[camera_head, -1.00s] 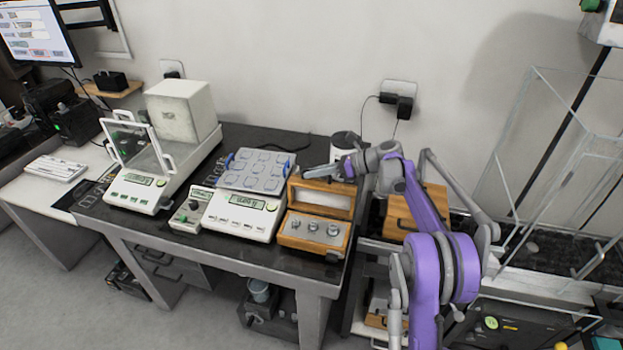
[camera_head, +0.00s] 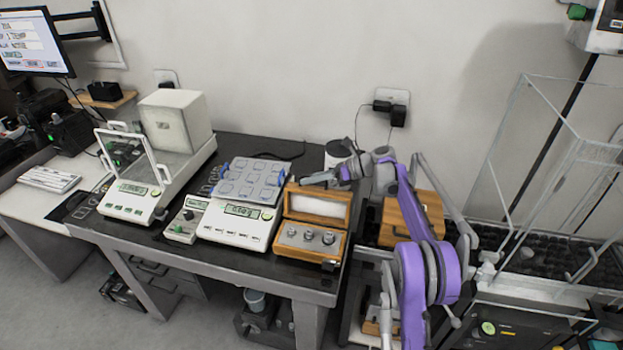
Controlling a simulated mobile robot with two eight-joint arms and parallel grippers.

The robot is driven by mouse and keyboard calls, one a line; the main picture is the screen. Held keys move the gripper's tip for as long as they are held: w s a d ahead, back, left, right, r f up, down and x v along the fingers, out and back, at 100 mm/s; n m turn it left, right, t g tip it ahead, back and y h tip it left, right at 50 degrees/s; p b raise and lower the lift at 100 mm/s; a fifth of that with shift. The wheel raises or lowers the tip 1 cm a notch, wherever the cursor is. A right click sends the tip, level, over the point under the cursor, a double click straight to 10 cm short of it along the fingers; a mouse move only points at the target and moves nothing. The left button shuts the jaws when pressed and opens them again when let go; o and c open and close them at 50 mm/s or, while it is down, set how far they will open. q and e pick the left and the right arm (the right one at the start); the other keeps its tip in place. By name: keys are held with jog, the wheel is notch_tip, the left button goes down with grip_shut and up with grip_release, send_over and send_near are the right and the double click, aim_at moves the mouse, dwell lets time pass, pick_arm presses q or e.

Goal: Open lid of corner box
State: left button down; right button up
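The wooden box (camera_head: 308,256) stands at the front right corner of the dark table and holds several metal weights. Its lid (camera_head: 318,207) is raised, hinged up at the back, with its pale inner side facing me. My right gripper (camera_head: 312,179) is at the lid's top edge, with its fingers pointing left. Contact with the lid cannot be made out, and the finger gap is too small to read. My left gripper is out of view.
A scale with a blue-edged tray (camera_head: 252,180) stands left of the box, with a small control unit (camera_head: 187,219) beside it. A glass-fronted balance (camera_head: 128,200) is further left. A second wooden box (camera_head: 425,213) is behind my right arm. A grey cylinder (camera_head: 338,150) stands behind the lid.

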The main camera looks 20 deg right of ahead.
jog(key=shift+o, duration=0.9)
jog(key=v, duration=1)
jog(key=shift+s+d+r, duration=0.15)
jog(key=shift+d, duration=0.2)
jog(key=shift+a, duration=0.1)
